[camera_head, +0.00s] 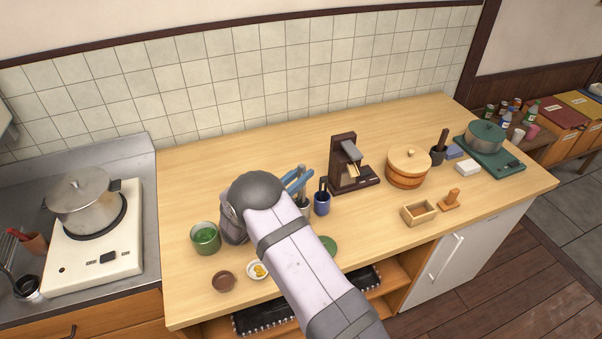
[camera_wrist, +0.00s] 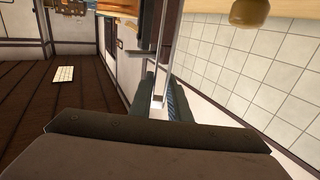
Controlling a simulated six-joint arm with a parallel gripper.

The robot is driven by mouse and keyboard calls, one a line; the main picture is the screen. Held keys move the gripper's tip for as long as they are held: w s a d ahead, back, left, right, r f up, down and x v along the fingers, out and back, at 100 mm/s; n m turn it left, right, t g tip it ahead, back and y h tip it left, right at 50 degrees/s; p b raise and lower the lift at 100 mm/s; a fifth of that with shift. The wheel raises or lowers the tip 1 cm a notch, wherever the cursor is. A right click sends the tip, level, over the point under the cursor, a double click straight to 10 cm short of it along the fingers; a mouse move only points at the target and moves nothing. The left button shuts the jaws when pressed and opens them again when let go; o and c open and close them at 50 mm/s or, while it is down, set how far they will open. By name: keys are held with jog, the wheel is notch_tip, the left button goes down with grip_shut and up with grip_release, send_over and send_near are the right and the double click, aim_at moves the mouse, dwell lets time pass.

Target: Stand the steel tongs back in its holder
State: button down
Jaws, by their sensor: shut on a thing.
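My gripper (camera_head: 299,183) is over the counter, with its blue fingers partly hidden behind my arm in the head view. In the wrist view, my gripper (camera_wrist: 162,102) is shut on the steel tongs (camera_wrist: 168,45), a pale, narrow metal strip reaching away between the fingers. In the head view only a thin grey piece of the tongs (camera_head: 301,173) shows at the fingers. A dark blue cup (camera_head: 322,205) with dark utensils stands just right of the gripper. I cannot tell whether it is the holder, or whether the tongs touch anything below.
A dark wooden stand (camera_head: 346,165) is behind the cup, with a lidded wooden tub (camera_head: 408,170) to its right. The counter's back left is clear.

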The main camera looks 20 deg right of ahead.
aim_at(301, 191)
jog(key=shift+f+b, duration=2.2)
jog(key=shift+f, duration=0.6)
jog(key=shift+f+b, duration=0.5)
jog(key=shift+f, duration=0.05)
jog(key=c, duration=1)
grip_release()
jog(key=shift+r, duration=0.15)
jog(key=shift+r+p, duration=2.4)
jog(key=shift+r, duration=1)
